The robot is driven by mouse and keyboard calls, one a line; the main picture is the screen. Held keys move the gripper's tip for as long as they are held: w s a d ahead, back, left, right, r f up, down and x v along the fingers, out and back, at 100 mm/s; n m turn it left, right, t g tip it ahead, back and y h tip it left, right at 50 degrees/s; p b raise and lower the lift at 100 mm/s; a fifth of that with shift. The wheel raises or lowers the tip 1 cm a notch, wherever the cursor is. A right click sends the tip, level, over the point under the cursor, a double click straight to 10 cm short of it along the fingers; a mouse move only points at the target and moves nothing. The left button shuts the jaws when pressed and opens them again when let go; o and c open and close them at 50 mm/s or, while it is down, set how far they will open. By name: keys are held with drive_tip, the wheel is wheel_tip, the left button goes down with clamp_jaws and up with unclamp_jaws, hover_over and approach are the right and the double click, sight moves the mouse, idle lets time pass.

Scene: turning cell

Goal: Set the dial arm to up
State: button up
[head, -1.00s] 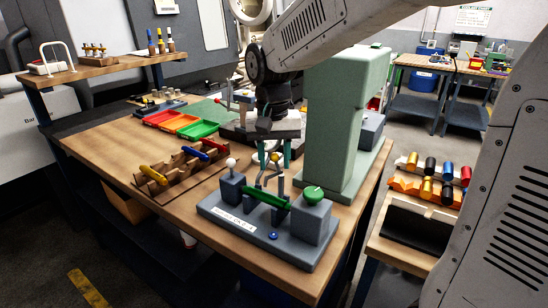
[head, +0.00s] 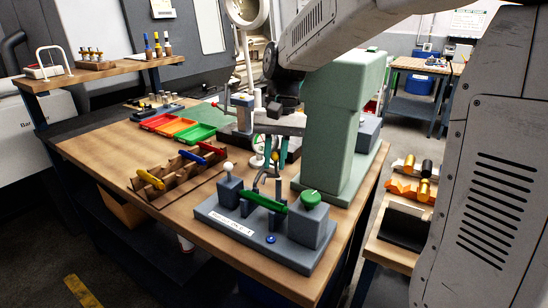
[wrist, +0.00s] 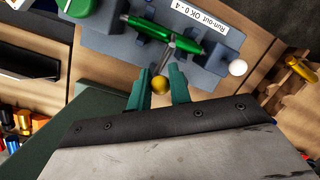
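The run-out bench (head: 220,212) stands on the near part of the wooden table, with a green shaft (head: 264,203) held between its blocks. It also shows at the top of the wrist view, with a label reading "Run-out OK 0-4". A thin grey dial arm (wrist: 172,52) rises beside the shaft and ends in a yellow ball (wrist: 160,84). My gripper (wrist: 161,88) is open, with its teal fingers apart on either side of the yellow ball. I cannot tell whether either finger touches it. In the head view my gripper (head: 276,152) is above and behind the shaft.
A green column (head: 335,125) stands close on the right. A wooden rack (head: 175,180) with coloured handles is left of the bench. Red, orange and green trays (head: 200,132) lie behind. A white-knobbed post (head: 228,168) and green knob (head: 310,198) stick up from the bench.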

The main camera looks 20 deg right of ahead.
drive_tip(key=shift+o, duration=1.4)
drive_tip(key=v, duration=0.7)
drive_tip(key=shift+r, duration=0.4)
drive_tip(key=shift+w+d, duration=0.1)
drive_tip(key=shift+w, duration=0.05)
drive_tip(key=s+f+n+t+h, duration=0.1)
drive_tip(key=s+f+n, duration=0.1)
drive_tip(key=s, duration=1.1)
drive_tip(key=s+f+n+t+h, duration=0.1)
drive_tip(key=s+f, duration=0.4)
drive_tip(key=s, duration=0.8)
drive_tip(key=shift+d+n+t, duration=0.45)
drive_tip(key=shift+n+t, duration=0.05)
drive_tip(key=shift+n, duration=0.1)
